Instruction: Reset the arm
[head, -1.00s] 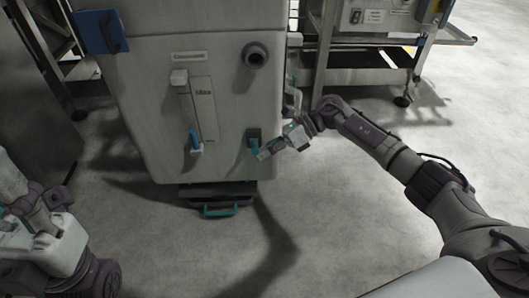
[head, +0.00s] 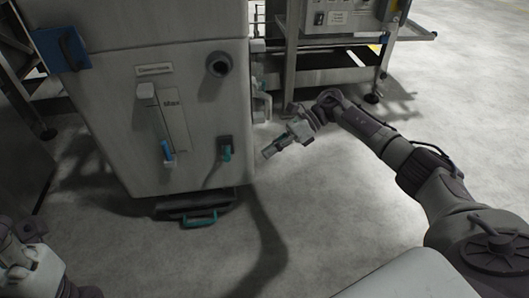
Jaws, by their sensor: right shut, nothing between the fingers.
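My right arm comes in from the right and reaches toward the right side of the white washer cabinet (head: 110,105). My right gripper (head: 267,153) is shut and empty, just right of the cabinet's lower right edge, apart from the black and teal handle (head: 225,149) on the front. My left arm shows only in part at the lower left corner; its fingers are out of view.
The cabinet front also has a blue lever (head: 167,152), a round dark port (head: 219,64) and a teal-handled black tray (head: 200,219) at its foot. A metal table (head: 330,77) stands behind. Open grey floor (head: 340,220) lies to the right.

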